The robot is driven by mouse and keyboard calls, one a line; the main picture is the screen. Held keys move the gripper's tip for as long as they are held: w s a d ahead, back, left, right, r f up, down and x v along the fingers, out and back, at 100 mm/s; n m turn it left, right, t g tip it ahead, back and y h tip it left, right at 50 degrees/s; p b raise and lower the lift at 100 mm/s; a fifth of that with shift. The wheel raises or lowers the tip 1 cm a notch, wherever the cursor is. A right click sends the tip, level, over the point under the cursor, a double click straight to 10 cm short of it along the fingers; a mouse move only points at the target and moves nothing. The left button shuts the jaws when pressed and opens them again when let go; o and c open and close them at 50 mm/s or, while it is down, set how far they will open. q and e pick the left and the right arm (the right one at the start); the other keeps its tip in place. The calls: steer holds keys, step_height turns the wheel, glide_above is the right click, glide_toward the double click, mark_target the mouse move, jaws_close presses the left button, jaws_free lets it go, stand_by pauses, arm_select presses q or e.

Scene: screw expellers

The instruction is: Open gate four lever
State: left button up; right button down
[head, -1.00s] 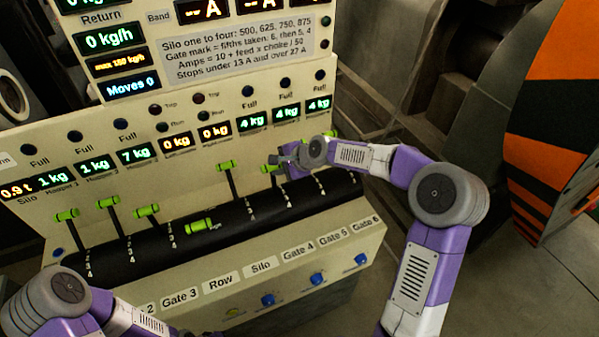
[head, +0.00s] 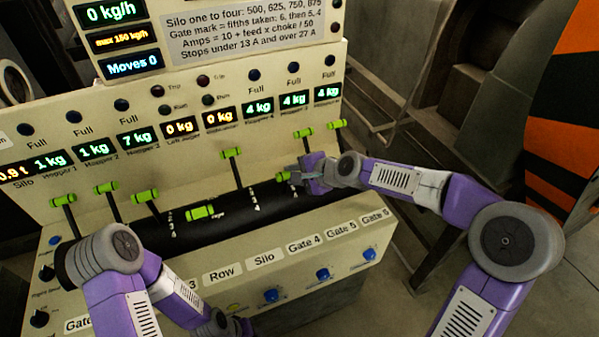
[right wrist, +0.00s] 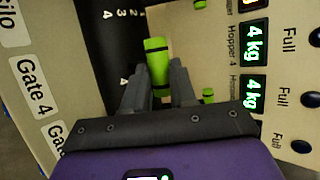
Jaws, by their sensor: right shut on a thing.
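The gate four lever has a green cylindrical handle (head: 284,178) and stands behind the Gate 4 label. My right gripper (head: 305,175) is shut on this handle, reaching in from the right. In the right wrist view the green handle (right wrist: 157,58) sits between the two dark fingers (right wrist: 157,80). The handle is lower and nearer the panel's front than the two levers to its right. The scale marks beside it are partly hidden by my gripper. My left arm shows at the lower left, but its gripper is not visible.
Gate 5 lever (head: 304,133) and gate 6 lever (head: 337,124) stand close behind and right of my gripper. The silo lever (head: 231,152) stands to its left, the row lever (head: 200,212) further left and lower. Blue knobs (head: 322,274) line the front.

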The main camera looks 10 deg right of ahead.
steer(key=shift+s+f, duration=0.25)
steer(key=shift+f, duration=0.25)
steer(key=c, duration=1.3)
jaws_free()
steer(key=shift+c, duration=0.2)
steer(key=o, duration=0.4)
steer(key=shift+w+a, duration=0.15)
steer(key=shift+w, duration=0.15)
steer(key=shift+o, duration=0.2)
steer(key=shift+r, duration=0.15)
steer(key=shift+s, duration=0.1)
steer(key=v, duration=0.7)
steer(key=shift+d+r, duration=0.2)
steer(key=shift+s, duration=0.15)
